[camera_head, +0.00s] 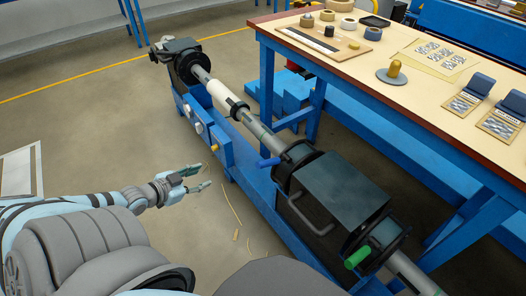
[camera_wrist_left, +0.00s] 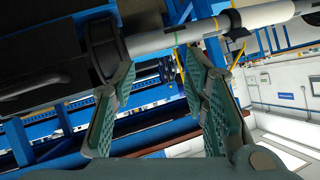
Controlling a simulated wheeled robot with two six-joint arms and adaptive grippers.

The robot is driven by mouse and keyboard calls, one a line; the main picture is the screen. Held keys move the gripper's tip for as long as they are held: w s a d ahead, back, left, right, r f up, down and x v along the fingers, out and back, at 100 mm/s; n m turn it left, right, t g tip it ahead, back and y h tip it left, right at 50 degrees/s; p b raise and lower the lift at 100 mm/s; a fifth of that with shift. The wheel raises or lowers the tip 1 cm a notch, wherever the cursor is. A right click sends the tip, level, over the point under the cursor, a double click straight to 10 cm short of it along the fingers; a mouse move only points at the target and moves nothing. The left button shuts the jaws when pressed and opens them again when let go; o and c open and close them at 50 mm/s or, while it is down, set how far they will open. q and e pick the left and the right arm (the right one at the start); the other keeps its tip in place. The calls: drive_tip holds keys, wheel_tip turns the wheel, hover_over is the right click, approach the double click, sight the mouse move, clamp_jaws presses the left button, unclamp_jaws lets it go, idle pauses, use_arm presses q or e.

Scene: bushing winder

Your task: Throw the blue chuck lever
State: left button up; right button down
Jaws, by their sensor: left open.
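The blue chuck lever (camera_head: 269,162) is a short blue handle. It sticks out to the left from the dark round chuck (camera_head: 290,168) on the winder, near the middle of the head view. My left gripper (camera_head: 204,177) is open and empty. It is to the left of the lever and apart from it, over the floor side of the machine. In the left wrist view the two green-padded fingers (camera_wrist_left: 160,62) are spread, with the winder's pale shaft (camera_wrist_left: 152,42) beyond them. I cannot make out the lever in that view. My right gripper is not in view.
The winder's blue frame (camera_head: 262,187) runs diagonally, with a dark housing (camera_head: 343,187) and a green handle (camera_head: 357,257) at the near end. A workbench (camera_head: 420,98) with tape rolls and papers stands behind. Open floor lies between my left gripper and the machine.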

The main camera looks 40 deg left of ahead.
sight(266, 163)
use_arm(q)
drive_tip(key=w+d+r+m+h+b, duration=0.25)
drive_tip(key=w+d+r+h, duration=0.2)
drive_tip(key=d, duration=0.55)
drive_tip(key=shift+n+t+y, duration=0.25)
drive_tip(key=shift+n+t, duration=0.15)
drive_tip(key=shift+n, duration=0.05)
drive_tip(key=x, duration=0.2)
drive_tip(key=r+b+x, duration=0.1)
drive_tip(key=x, duration=0.4)
drive_tip(key=shift+w+a+b, duration=0.2)
drive_tip(key=shift+w+b, duration=0.15)
drive_tip(key=shift+w, duration=0.25)
drive_tip(key=b+x, duration=0.1)
drive_tip(key=x, duration=0.5)
drive_tip(key=shift+w+f, duration=0.1)
drive_tip(key=shift+f, duration=0.2)
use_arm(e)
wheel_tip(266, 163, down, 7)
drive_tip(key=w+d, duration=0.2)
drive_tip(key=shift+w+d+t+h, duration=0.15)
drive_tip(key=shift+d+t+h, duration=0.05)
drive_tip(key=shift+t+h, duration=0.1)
use_arm(q)
drive_tip(key=shift+c, duration=0.4)
clamp_jaws()
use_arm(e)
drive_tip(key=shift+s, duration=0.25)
